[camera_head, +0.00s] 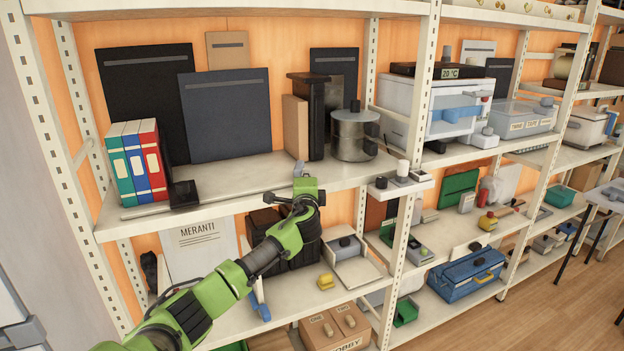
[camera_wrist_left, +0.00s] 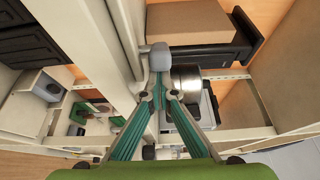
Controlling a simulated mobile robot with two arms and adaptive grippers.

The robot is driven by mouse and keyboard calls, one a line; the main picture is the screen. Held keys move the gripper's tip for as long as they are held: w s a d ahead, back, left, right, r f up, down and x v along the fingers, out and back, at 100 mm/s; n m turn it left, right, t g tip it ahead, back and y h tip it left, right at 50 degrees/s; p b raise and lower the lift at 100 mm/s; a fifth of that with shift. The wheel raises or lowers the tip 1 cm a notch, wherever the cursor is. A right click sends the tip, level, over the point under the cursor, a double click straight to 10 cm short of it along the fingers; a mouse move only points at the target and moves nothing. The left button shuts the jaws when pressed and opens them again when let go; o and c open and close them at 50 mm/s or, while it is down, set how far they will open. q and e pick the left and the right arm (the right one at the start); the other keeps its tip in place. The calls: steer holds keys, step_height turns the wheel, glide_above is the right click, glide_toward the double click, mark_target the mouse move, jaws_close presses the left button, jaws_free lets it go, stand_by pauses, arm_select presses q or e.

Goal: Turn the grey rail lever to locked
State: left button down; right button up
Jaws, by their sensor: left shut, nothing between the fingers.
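The grey rail lever (camera_head: 298,169) is a small light grey piece at the front edge of the upper shelf (camera_head: 235,185). In the left wrist view its rounded grey end (camera_wrist_left: 160,57) lies just beyond my fingertips. My left gripper (camera_head: 303,190) is at the shelf edge, right at the lever, and hides part of it. In the left wrist view the green fingers of my left gripper (camera_wrist_left: 160,94) come together at the tips with nothing between them. I cannot tell whether they touch the lever. Any lock marking is not readable. My right gripper is not in view.
A metal pot (camera_head: 354,136) and dark upright items (camera_head: 310,115) stand behind the lever. Binders (camera_head: 138,160) and a small black box (camera_head: 184,194) are at the left. A white shelf post (camera_head: 413,110) rises at the right. Shelf space left of the lever is clear.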

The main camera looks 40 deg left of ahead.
mark_target(296, 174)
arm_select(q)
steer(key=shift+s+a+r+m+t+h, duration=0.15)
steer(key=shift+s+a+m+t+h, duration=0.6)
steer(key=shift+h, duration=0.25)
steer(key=shift+s+a+m+t+h, duration=0.2)
steer(key=shift+m+t+h, duration=0.1)
steer(key=shift+m+h, duration=0.2)
steer(key=shift+s+a+m+t+h, duration=0.25)
steer(key=shift+m+h, duration=0.1)
steer(key=shift+h, duration=0.25)
steer(key=shift+s+a, duration=0.2)
steer(key=shift+a, duration=0.4)
steer(key=shift+s+a, duration=0.15)
steer(key=shift+a, duration=0.4)
